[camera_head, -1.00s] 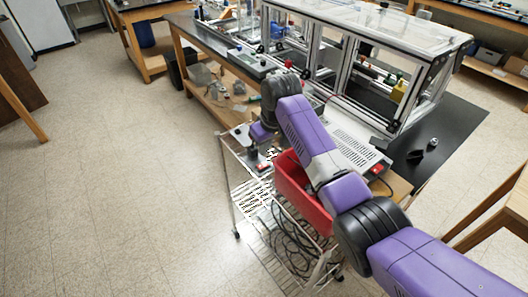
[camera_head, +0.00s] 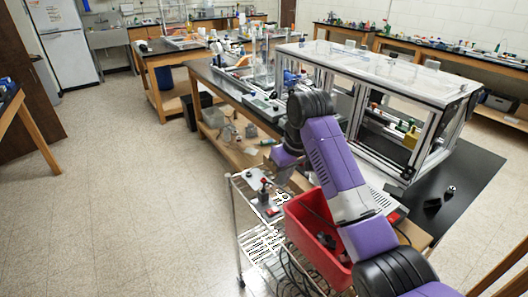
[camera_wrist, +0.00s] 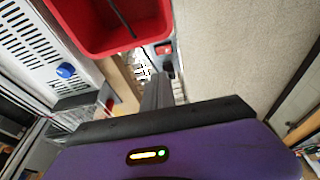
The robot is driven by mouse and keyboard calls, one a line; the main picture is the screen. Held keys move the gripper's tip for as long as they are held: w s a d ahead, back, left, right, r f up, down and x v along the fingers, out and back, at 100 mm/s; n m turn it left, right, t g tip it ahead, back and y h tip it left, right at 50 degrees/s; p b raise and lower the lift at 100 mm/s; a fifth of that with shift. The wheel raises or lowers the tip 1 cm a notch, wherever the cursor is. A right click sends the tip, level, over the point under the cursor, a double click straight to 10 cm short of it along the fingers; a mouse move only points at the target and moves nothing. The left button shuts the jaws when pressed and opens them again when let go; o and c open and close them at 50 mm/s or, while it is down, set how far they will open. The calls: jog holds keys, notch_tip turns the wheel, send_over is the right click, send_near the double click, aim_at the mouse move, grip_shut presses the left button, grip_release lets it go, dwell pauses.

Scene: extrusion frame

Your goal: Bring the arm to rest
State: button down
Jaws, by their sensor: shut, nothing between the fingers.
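My purple and black arm reaches up from the lower right in the head view, bent over the wire cart (camera_head: 236,215) and the red bin (camera_head: 331,262). My gripper (camera_head: 301,181) hangs at the arm's far end, above the cart's top near the bin's back edge. Its fingers are small and partly lost against the background there. In the wrist view my gripper (camera_wrist: 158,92) shows its grey fingers close together with nothing between them. The red bin (camera_wrist: 150,30) lies beyond the fingertips in that view, apart from them.
A metal-framed clear enclosure (camera_head: 400,65) stands on the bench behind the arm. A dark bottle-like item (camera_head: 264,192) stands on the cart left of my gripper. The floor (camera_head: 130,190) at left is open.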

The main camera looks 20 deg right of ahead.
jog(key=shift+w, duration=0.1)
jog(key=w+a+r+t, duration=0.1)
jog(key=w+r+t, duration=0.5)
jog(key=w, duration=0.2)
jog(key=s+a+f+m+t+b, duration=0.15)
jog(key=s+f+t, duration=0.25)
jog(key=s, duration=0.6)
jog(key=s+f+m+t+p, duration=0.15)
jog(key=s+f+t, duration=0.3)
jog(key=s, duration=0.55)
jog(key=s+f+g+b, duration=0.1)
jog(key=s, duration=1.9)
jog(key=s+d+f+g+b, duration=0.1)
jog(key=s+f+g, duration=0.1)
jog(key=s, duration=1.8)
jog(key=shift+d+f+h+b, duration=0.15)
jog(key=shift+f+h+b, duration=0.1)
jog(key=shift+h+b, duration=0.15)
